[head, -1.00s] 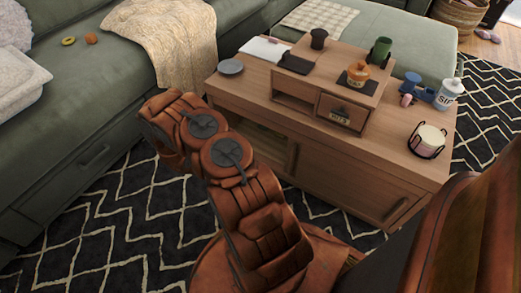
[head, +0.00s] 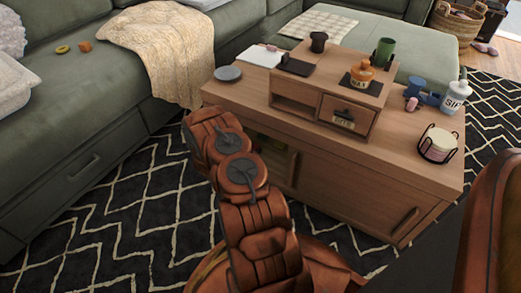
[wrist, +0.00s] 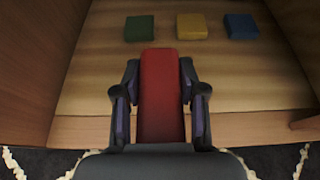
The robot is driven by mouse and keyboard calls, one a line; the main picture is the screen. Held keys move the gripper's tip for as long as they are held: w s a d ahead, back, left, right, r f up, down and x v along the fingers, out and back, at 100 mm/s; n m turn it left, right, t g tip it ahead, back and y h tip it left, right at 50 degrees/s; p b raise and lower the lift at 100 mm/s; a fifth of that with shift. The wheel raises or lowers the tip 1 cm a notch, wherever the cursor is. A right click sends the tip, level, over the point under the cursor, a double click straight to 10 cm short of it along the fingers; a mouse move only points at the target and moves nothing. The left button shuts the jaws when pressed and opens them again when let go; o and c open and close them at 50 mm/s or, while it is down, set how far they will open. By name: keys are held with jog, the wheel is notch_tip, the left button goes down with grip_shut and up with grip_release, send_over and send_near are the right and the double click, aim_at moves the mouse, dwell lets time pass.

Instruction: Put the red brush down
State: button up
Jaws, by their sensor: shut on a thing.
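The red brush (wrist: 161,95) shows in the wrist view as a long red block between the two fingers of my gripper (wrist: 160,100). My gripper is shut on it, one finger on each side. The brush points forward into an open compartment with a wooden floor (wrist: 90,95), over its front edge. I cannot tell whether the brush touches the floor. In the head view my arm hides the gripper and brush at the front of the wooden coffee table (head: 350,180).
A green block (wrist: 139,28), a yellow block (wrist: 192,26) and a blue block (wrist: 240,26) lie at the back of the compartment. Wooden walls stand left and right. Bare floor lies around the brush. A grey disc (head: 228,73) and a coaster holder (head: 438,143) are on the table top.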

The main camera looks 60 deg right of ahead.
jog(key=d+b, duration=0.1)
jog(key=d, duration=0.5)
jog(key=shift+w+b, duration=0.2)
jog(key=shift+b, duration=0.15)
jog(key=shift+s+d, duration=0.1)
jog(key=shift+d, duration=0.45)
notch_tip(320, 180, down, 4)
jog(key=b, duration=0.3)
jog(key=shift+a+r, duration=0.1)
jog(key=shift+r, duration=0.15)
jog(key=o, duration=1.2)
